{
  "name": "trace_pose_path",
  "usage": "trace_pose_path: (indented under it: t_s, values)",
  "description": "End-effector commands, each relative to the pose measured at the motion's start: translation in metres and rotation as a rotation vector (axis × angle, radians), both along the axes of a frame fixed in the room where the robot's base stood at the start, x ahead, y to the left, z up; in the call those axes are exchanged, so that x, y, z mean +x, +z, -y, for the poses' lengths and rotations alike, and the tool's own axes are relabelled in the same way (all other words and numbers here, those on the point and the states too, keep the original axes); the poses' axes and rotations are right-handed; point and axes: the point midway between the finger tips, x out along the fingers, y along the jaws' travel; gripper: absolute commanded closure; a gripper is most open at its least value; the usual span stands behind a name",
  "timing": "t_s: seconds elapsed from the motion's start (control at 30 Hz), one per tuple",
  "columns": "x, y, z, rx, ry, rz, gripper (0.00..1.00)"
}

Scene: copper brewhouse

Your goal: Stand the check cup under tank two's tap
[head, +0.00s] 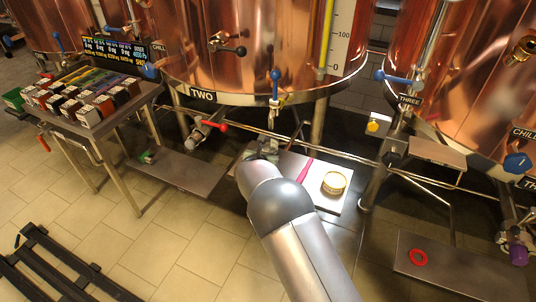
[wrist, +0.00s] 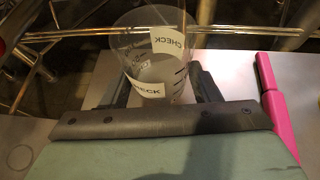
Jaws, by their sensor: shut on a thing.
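The check cup (wrist: 150,62) is a clear beaker with white CHECK labels and dark marks. It sits between the two dark fingers of my gripper (wrist: 165,88), which is shut on it, mouth up. The cup's base is hidden behind the gripper body, so I cannot tell whether it touches the pale shelf (head: 318,200). In the head view my gripper (head: 264,148) is low over the shelf's back left part, and my arm hides most of the cup. Tank two (head: 240,50) has a tap with a blue handle (head: 275,76), its outlet (head: 274,108) just above my gripper.
A pink tool (head: 305,169) and a round brass-coloured tin (head: 334,184) lie on the shelf right of my gripper. A red-handled valve (head: 215,125) and thin pipes (head: 345,155) are close by. A table of boxes (head: 85,120) stands left. A red ring (head: 418,257) lies lower right.

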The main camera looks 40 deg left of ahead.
Motion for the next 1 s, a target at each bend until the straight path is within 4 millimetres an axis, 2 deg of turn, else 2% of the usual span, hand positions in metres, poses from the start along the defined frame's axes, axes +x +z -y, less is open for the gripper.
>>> trace_pose_path:
  t_s: [1.0]
  values:
    - [0.000,-0.011,0.000,0.000,0.000,0.000,0.62]
